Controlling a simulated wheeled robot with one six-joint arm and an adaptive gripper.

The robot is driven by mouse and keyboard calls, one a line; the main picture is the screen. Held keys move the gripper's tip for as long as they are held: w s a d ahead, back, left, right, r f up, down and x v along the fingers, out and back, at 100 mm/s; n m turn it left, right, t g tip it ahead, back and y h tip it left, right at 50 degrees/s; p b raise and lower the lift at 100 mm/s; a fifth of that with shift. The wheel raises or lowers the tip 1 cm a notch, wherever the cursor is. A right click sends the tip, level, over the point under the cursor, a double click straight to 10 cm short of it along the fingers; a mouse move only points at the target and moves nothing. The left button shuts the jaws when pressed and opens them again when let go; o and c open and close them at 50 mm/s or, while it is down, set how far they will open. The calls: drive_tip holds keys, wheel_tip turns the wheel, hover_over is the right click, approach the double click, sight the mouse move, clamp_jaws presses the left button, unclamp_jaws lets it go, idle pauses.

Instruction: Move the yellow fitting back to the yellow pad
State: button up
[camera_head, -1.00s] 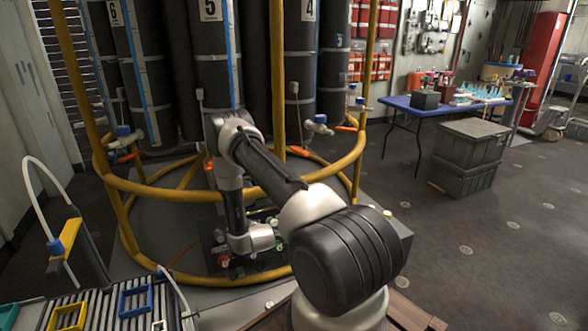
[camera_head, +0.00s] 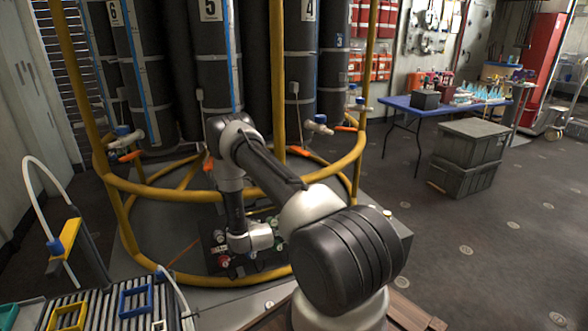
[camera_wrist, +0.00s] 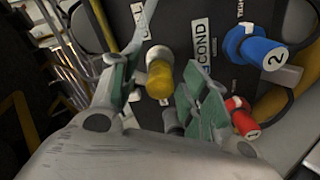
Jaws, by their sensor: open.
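The yellow fitting (camera_wrist: 160,79) shows in the wrist view, a short rounded yellow piece on a pale collar. In the head view my wrist is low inside the yellow ring frame, and the fingers and yellow fitting cannot be made out. A yellow square outline (camera_head: 67,317) lies on a slatted rack at the lower left; I cannot tell if it is the yellow pad.
A blue fitting marked 2 (camera_wrist: 262,54) and a red fitting marked 1 (camera_wrist: 242,117) sit right of my fingers. A blue square outline (camera_head: 136,299) lies on the slatted rack (camera_head: 103,304). Black cylinders stand behind.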

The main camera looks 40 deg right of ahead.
clamp_jaws()
idle(0.3)
drive_tip(key=shift+s, duration=0.1)
drive_tip(key=shift+v, duration=2.95)
